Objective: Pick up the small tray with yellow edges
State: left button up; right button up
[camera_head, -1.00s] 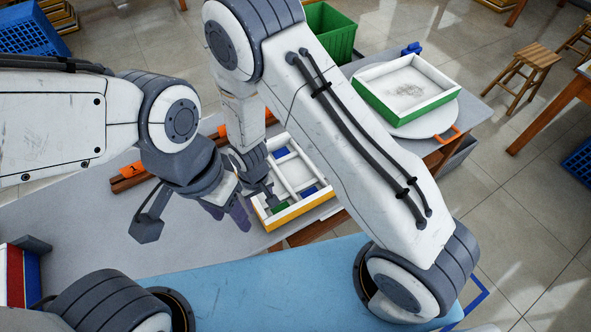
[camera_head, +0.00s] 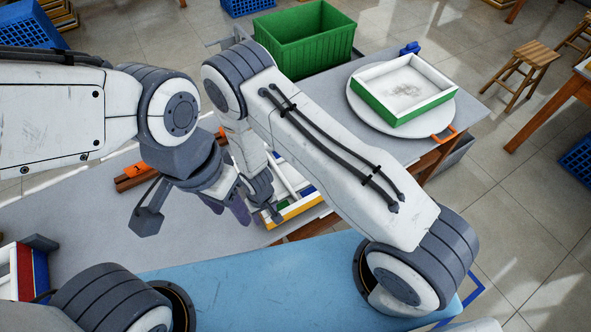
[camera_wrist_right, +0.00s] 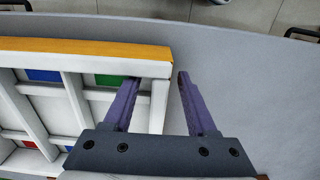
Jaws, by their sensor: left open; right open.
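The small tray with yellow edges (camera_head: 300,208) lies on the grey table near its front edge. It is white inside, with dividers and blue, green and red patches, and my right arm hides part of it. In the right wrist view its yellow edge (camera_wrist_right: 85,51) runs along the top left. My right gripper (camera_wrist_right: 156,78) is open at the tray's corner, one finger over the inside and the other outside the white end wall. It also shows over the tray in the head view (camera_head: 272,213). My left gripper (camera_head: 229,208) is open and empty, left of the tray.
A green-sided white tray (camera_head: 412,112) sits on a round white board (camera_head: 442,122) at the right. A green bin (camera_head: 300,43) stands behind. Brown-orange rails (camera_head: 135,178) lie left of the tray. In the right wrist view, bare table (camera_wrist_right: 255,90) lies right of the gripper.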

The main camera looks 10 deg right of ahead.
jog(key=shift+c, duration=0.3)
grip_shut()
dwell(1.1)
